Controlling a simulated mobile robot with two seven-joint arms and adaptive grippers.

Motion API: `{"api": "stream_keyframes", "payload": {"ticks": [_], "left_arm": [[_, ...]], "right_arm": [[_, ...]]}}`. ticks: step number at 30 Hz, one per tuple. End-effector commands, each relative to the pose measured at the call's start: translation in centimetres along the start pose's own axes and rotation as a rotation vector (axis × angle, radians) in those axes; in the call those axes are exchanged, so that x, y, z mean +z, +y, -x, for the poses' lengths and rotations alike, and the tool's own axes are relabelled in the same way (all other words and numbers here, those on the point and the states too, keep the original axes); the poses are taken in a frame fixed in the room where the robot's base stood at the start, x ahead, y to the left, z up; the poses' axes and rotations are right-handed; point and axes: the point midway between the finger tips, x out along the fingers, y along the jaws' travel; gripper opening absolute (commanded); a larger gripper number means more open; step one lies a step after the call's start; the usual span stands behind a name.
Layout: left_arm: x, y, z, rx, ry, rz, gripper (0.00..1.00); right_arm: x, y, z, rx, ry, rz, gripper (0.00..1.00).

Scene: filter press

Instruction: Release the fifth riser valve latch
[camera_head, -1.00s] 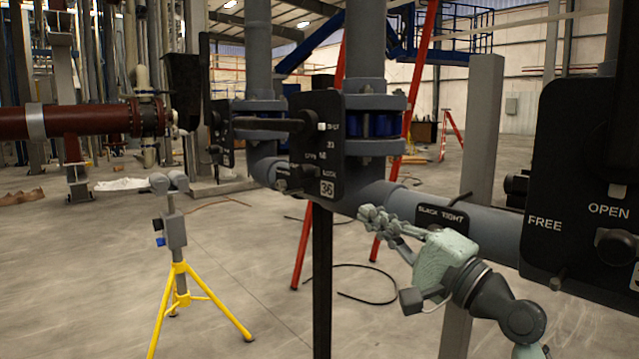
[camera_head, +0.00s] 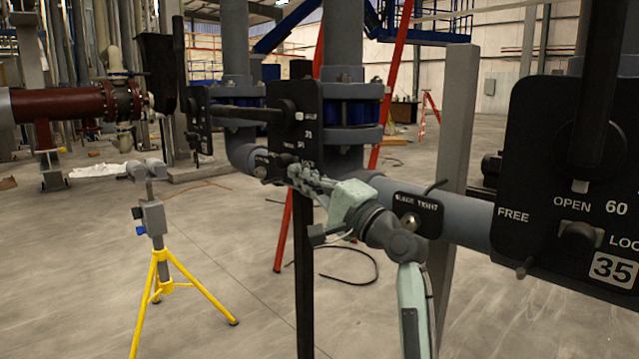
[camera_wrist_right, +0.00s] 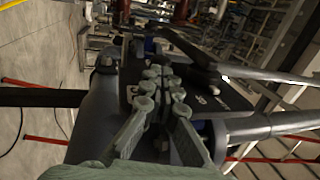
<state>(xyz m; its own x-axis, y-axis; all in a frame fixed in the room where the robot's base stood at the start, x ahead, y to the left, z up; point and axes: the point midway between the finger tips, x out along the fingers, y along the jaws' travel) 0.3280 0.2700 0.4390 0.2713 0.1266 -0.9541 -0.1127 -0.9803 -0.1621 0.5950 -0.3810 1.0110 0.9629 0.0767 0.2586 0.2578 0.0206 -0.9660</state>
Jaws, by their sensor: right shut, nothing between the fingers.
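The black valve plate (camera_head: 308,110) on the middle grey riser carries white lettering and a lever handle (camera_head: 235,114) reaching left. My right gripper (camera_head: 290,170) is shut and empty at this plate's lower part. It covers most of the small latch knob there; whether it touches it I cannot tell. In the right wrist view the closed fingers (camera_wrist_right: 160,84) point at the plate (camera_wrist_right: 205,92). A second black plate (camera_head: 540,150), numbered 35, stands at the right with a latch knob (camera_head: 578,238), FREE and OPEN lettering and a long upright lever (camera_head: 602,90). My left gripper is out of view.
A grey horizontal pipe (camera_head: 465,216) runs between the plates, with a small black sign (camera_head: 418,212) on it. A dark post (camera_head: 304,270) stands below the middle plate. A yellow tripod (camera_head: 160,270) stands at the left. Open floor lies in front.

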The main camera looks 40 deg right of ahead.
Motion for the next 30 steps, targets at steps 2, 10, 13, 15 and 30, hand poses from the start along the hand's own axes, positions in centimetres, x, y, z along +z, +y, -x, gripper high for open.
{"api": "stream_keyframes", "payload": {"ticks": [2,10,13,15,30], "left_arm": [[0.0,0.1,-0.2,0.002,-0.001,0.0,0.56],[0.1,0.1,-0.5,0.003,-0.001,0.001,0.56],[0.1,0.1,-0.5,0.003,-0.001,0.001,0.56],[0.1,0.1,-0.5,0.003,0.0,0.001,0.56],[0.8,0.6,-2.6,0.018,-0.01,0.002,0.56]], "right_arm": [[0.0,-0.1,-0.8,-0.001,0.0,-0.001,0.0],[0.0,0.1,-1.4,0.0,0.0,0.001,0.0],[0.0,0.1,-1.4,0.0,0.0,0.0,0.0],[0.0,0.0,-1.4,0.0,0.0,0.0,0.0],[-0.1,0.9,-4.7,-0.001,0.002,0.001,0.0]]}}
